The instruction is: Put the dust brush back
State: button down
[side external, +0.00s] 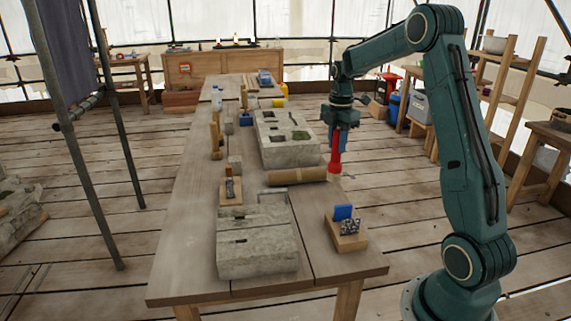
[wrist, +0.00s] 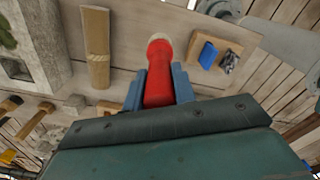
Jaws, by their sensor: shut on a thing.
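The dust brush (side external: 334,154) has a red handle and a pale tip at its lower end. My gripper (side external: 341,122) is shut on it and holds it roughly upright, tip down, by the right edge of the table. I cannot tell whether the tip touches anything. In the wrist view the red brush (wrist: 160,80) sits between the two blue fingers (wrist: 159,90). A wooden block (side external: 346,240) at the near right of the table bears a blue piece (side external: 343,212) and a black-and-white speckled piece (side external: 349,227); it also shows in the wrist view (wrist: 195,47).
A brown roll (side external: 297,176) lies left of the brush. Carved stone blocks (side external: 257,245) (side external: 285,140) stand near and far on the table (side external: 310,262). A small wooden stand (side external: 230,191) and several tools are along the left side. The table's near right corner is clear.

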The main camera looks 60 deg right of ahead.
aim_at(335, 170)
jog(key=shift+f, duration=4.85)
jog(key=c, duration=1.1)
grip_release()
jog(key=shift+c, duration=0.2)
jog(key=shift+r, duration=0.1)
notch_tip(335, 170, up, 12)
jog(key=shift+f, duration=0.15)
jog(key=shift+r, duration=0.25)
